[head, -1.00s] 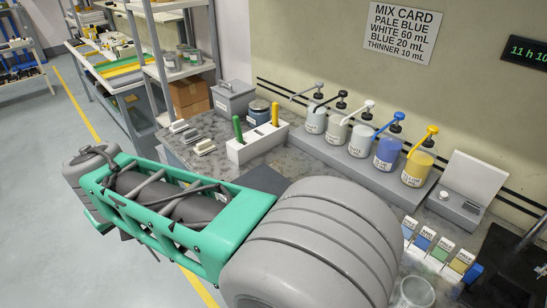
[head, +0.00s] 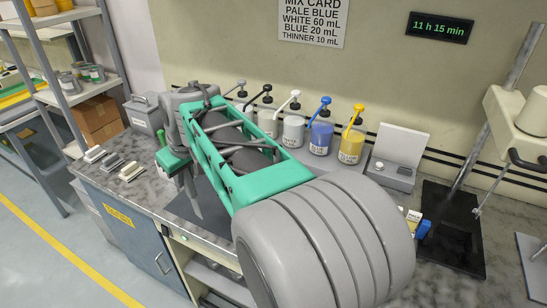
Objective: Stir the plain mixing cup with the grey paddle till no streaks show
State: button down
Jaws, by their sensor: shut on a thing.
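My gripper (head: 183,176) shows only in part, small and partly covered by my own arm, over the left part of the bench. A slim grey piece (head: 195,201) points down below it and looks like the grey paddle; my gripper seems shut on it. The fingertips are not clear. The plain mixing cup is not visible in the current view; my large grey and green arm covers the middle of the bench. No streaks can be judged.
Pump bottles stand along the wall, among them a blue one (head: 320,138) and a yellow one (head: 351,147). A white-backed scale (head: 400,150) is right of them. A dark stand (head: 455,230) is farther right. Small pale blocks (head: 131,171) lie at the bench's left.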

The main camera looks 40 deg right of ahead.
jog(key=s+d+r+n+y+b, duration=0.1)
jog(key=s+d, duration=0.4)
jog(key=d, duration=0.4)
jog(key=s+d+r+n+b, duration=0.1)
jog(key=s+d, duration=0.4)
jog(key=d, duration=0.4)
jog(key=shift+d+r+n+y, duration=0.3)
jog(key=shift+d+r+y, duration=0.05)
jog(key=shift+d+y, duration=0.05)
jog(key=shift+s, duration=0.25)
notch_tip(320, 180, down, 13)
jog(key=b, duration=1)
jog(key=shift+r+b, duration=0.2)
jog(key=shift+b, duration=0.15)
